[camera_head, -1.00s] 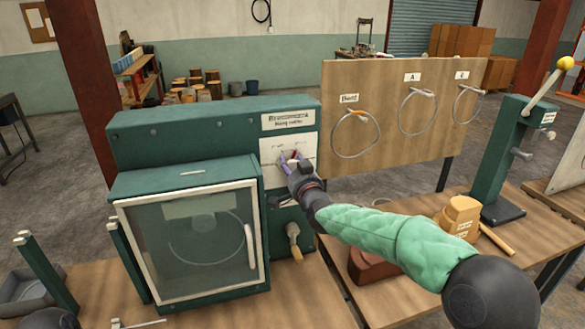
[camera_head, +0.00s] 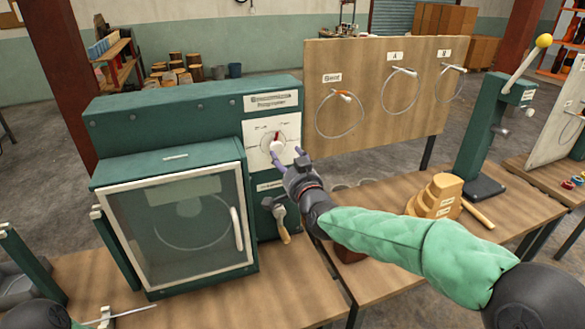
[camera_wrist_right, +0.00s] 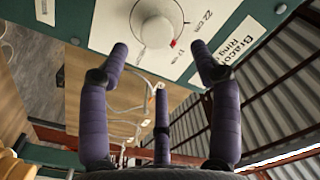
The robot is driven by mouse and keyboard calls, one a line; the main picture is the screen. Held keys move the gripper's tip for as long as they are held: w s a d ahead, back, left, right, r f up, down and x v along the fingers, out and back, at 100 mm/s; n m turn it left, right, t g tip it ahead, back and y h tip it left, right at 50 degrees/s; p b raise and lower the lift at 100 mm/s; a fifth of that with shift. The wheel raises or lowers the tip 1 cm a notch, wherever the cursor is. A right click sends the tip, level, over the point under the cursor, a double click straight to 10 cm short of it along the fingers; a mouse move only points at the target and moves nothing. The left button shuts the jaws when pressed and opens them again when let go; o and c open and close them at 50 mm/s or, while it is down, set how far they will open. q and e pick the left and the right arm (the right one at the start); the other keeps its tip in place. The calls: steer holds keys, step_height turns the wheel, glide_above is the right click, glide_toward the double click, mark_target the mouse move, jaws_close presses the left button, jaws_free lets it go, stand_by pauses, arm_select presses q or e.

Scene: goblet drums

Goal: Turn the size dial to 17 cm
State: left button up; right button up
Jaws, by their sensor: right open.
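The size dial (camera_head: 278,145) is a pale round knob on a white plate on the green machine's front. It also shows in the right wrist view as a white knob (camera_wrist_right: 157,24) with a red pointer mark. The mark is near a small label that seems to read 17 cm (camera_wrist_right: 179,54); a 22 cm label (camera_wrist_right: 200,20) is farther round. My right gripper (camera_head: 290,161) is open, with purple fingers just in front of and below the dial. In the wrist view its fingers (camera_wrist_right: 160,62) are apart and empty, clear of the knob.
A glass-doored green cabinet (camera_head: 180,222) stands left of the dial. A crank with a wooden handle (camera_head: 281,225) hangs below it. A board with hung rings (camera_head: 375,120) stands right, behind stacked wooden blocks (camera_head: 436,197) and a green lever press (camera_head: 486,135).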

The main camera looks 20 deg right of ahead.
mark_target(277, 148)
steer(key=shift+s, duration=1.9)
steer(key=w+n+p, duration=0.2)
steer(key=w+p, duration=0.1)
steer(key=p, duration=0.3)
steer(key=w+n+p, duration=0.2)
steer(key=w+p, duration=0.2)
steer(key=p, duration=0.3)
steer(key=w+n+p, duration=0.2)
steer(key=w+p, duration=0.2)
steer(key=p, duration=0.3)
steer(key=shift+a+f, duration=0.1)
steer(key=shift+a, duration=0.2)
